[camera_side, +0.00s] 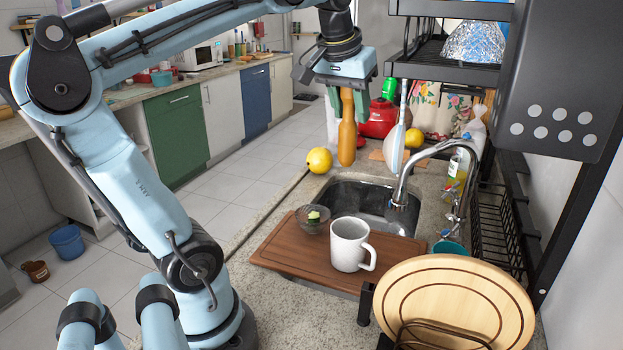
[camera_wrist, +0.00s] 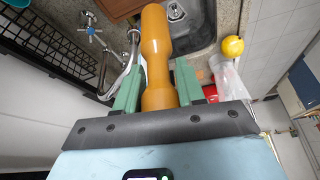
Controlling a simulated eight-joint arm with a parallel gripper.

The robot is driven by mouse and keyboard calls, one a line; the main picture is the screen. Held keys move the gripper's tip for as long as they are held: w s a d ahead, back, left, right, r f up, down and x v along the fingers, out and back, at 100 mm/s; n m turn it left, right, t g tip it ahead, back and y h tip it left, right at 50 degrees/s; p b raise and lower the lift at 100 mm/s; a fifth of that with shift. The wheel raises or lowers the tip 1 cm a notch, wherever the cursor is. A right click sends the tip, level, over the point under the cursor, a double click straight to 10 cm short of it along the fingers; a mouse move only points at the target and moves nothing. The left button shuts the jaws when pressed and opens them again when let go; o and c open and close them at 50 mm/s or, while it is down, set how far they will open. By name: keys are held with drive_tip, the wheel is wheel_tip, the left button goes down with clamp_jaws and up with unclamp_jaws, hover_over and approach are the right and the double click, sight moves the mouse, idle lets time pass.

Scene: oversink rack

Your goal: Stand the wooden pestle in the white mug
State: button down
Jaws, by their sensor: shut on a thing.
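The wooden pestle (camera_side: 347,130) is orange-brown and hangs upright below my gripper (camera_side: 347,90) in the side view. It also shows in the wrist view (camera_wrist: 157,60), between the green fingers of my gripper (camera_wrist: 160,85), which are shut on its upper part. The white mug (camera_side: 350,245) stands upright on the brown wooden board, its handle to the right. The pestle is apart from the mug, above and behind it in the side view. The mug's inside is mostly hidden, and I cannot make out the mug in the wrist view.
The wooden board (camera_side: 290,250) spans the front of the sink (camera_side: 345,198); a small glass bowl (camera_side: 313,218) sits beside the mug. The faucet (camera_side: 408,175) arches to the right. A black rack (camera_side: 440,75) hangs above. A lemon (camera_side: 319,160) and a round board (camera_side: 455,300) are nearby.

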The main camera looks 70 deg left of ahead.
drive_tip(key=d+f, duration=0.4)
drive_tip(key=f, duration=1.3)
drive_tip(key=shift+s+m, duration=0.2)
drive_tip(key=shift+m, duration=0.1)
idle(0.4)
drive_tip(key=shift+f, duration=0.1)
drive_tip(key=c, duration=0.6)
unclamp_jaws()
drive_tip(key=v, duration=1.2)
drive_tip(key=shift+a, duration=0.2)
drive_tip(key=shift+s, duration=0.1)
